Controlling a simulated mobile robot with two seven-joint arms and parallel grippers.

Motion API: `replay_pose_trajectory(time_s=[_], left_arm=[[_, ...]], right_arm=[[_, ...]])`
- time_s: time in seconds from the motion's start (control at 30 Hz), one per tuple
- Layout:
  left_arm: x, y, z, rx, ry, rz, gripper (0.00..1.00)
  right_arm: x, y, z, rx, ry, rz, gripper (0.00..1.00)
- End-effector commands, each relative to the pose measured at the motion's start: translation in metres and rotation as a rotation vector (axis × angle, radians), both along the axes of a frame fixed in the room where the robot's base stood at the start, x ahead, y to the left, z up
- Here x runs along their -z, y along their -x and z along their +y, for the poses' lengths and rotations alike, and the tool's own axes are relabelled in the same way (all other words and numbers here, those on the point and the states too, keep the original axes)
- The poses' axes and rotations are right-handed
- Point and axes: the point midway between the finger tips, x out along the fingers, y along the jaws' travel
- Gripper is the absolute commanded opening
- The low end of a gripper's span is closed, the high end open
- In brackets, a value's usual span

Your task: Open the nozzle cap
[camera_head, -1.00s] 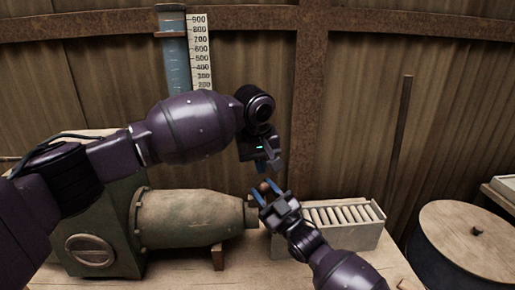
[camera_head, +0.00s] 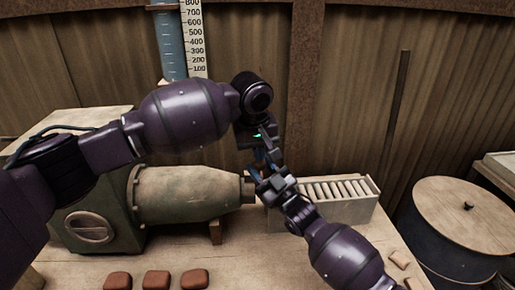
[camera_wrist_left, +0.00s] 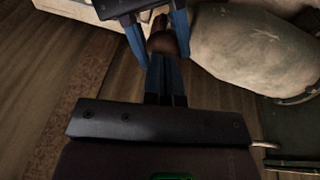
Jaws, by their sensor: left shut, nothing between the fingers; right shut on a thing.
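The press's green barrel (camera_head: 188,195) lies level, with its narrow nozzle end (camera_head: 247,190) at the right. My right gripper (camera_head: 262,172) is beside the nozzle end, shut on a small brown rounded piece (camera_wrist_left: 162,42). The wrist view shows this piece between the right gripper's blue fingers; I cannot tell whether it is the nozzle cap or part of it. My left gripper (camera_head: 266,156) points down from above, close to the right one. In the left wrist view its fingers (camera_wrist_left: 161,66) are shut and empty, just beside the brown piece. The grippers largely hide the piece in the head view.
A pale box of upright tiles (camera_head: 340,198) stands right of the nozzle, behind my right arm. A round-lidded drum (camera_head: 470,215) is at the right. Several reddish-brown blocks (camera_head: 157,279) lie at the table's front. A scaled gauge (camera_head: 193,40) hangs on the back wall.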

Motion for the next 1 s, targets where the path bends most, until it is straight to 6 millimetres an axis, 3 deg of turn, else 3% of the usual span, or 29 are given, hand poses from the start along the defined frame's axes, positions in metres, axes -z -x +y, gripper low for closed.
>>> replay_pose_trajectory(time_s=[0.03,0.13,0.17,0.3,0.67,1.0], left_arm=[[0.009,0.003,0.0,0.002,-0.006,0.014,0.0],[0.01,0.003,0.0,0.003,-0.007,0.016,0.0],[0.01,0.003,0.0,0.003,-0.008,0.016,0.0],[0.011,0.003,0.0,0.002,-0.008,0.017,0.0],[0.011,0.001,0.001,-0.001,-0.007,0.013,0.0],[0.012,0.001,0.001,-0.003,-0.007,0.013,0.0]], right_arm=[[-0.002,-0.001,0.0,0.0,-0.004,-0.004,0.0],[-0.003,-0.001,0.0,-0.001,-0.005,-0.005,0.0],[-0.003,-0.001,0.0,-0.001,-0.005,-0.005,0.37],[-0.002,-0.001,0.0,-0.001,-0.005,-0.004,0.58],[0.002,0.002,-0.002,-0.001,-0.003,-0.002,0.59],[0.028,0.04,-0.032,0.0,-0.003,-0.001,0.59]])
